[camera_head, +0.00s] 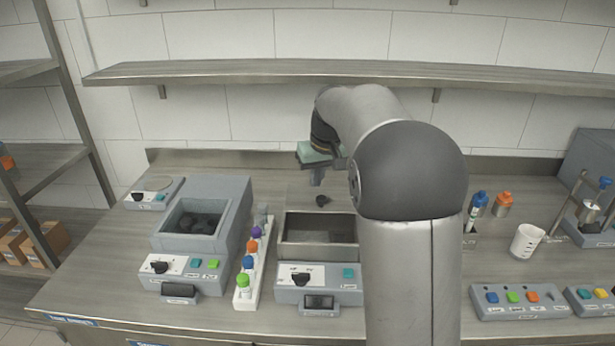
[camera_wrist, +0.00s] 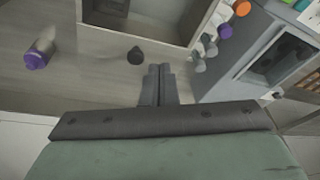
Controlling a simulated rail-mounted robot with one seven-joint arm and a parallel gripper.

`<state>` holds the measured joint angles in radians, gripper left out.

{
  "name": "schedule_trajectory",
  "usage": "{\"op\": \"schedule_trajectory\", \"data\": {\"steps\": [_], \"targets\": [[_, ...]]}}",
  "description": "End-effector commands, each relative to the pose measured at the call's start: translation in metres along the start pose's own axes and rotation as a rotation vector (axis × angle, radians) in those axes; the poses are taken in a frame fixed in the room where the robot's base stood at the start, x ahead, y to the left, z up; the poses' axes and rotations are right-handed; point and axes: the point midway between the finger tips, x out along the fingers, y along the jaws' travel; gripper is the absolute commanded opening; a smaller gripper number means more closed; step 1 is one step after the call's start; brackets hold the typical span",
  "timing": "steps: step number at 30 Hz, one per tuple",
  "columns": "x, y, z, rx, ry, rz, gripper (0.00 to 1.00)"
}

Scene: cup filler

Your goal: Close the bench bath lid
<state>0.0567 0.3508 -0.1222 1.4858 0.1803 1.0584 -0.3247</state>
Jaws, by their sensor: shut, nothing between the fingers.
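The bench bath (camera_head: 319,276) stands at the middle of the bench in the head view, with its metal basin uncovered. In the wrist view its rim (camera_wrist: 118,35) is at the top. A pale panel, seemingly the raised lid (camera_head: 298,200), is behind the basin; its exact tilt is unclear. A dark knob (camera_head: 323,200) shows on it, also in the wrist view (camera_wrist: 135,55). My gripper (camera_head: 317,182) is shut and empty, pointing down above and behind the basin near the knob. In the wrist view its fingertips (camera_wrist: 159,68) are apart from the knob, to its right.
A purple-capped bottle (camera_wrist: 40,54) shows in the wrist view. A white beaker (camera_head: 526,241) and button boxes are at right. A shelf (camera_head: 240,73) crosses above. My arm hides the bench right of the bath.

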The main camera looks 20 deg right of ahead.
Motion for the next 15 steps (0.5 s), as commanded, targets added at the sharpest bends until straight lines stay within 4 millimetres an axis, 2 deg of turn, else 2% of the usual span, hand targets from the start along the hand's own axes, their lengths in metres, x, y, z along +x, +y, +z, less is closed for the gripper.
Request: {"op": "schedule_trajectory", "data": {"steps": [1, 3, 6, 11, 15], "targets": [[0.003, 0.012, -0.025, -0.011, 0.016, 0.008, 0.00], [0.006, 0.024, -0.051, -0.030, 0.039, 0.014, 0.00], [0.011, 0.035, -0.074, -0.052, 0.060, 0.024, 0.00], [0.016, 0.040, -0.087, -0.067, 0.074, 0.028, 0.00], [0.032, 0.041, -0.088, -0.067, 0.072, 0.027, 0.00]]}}
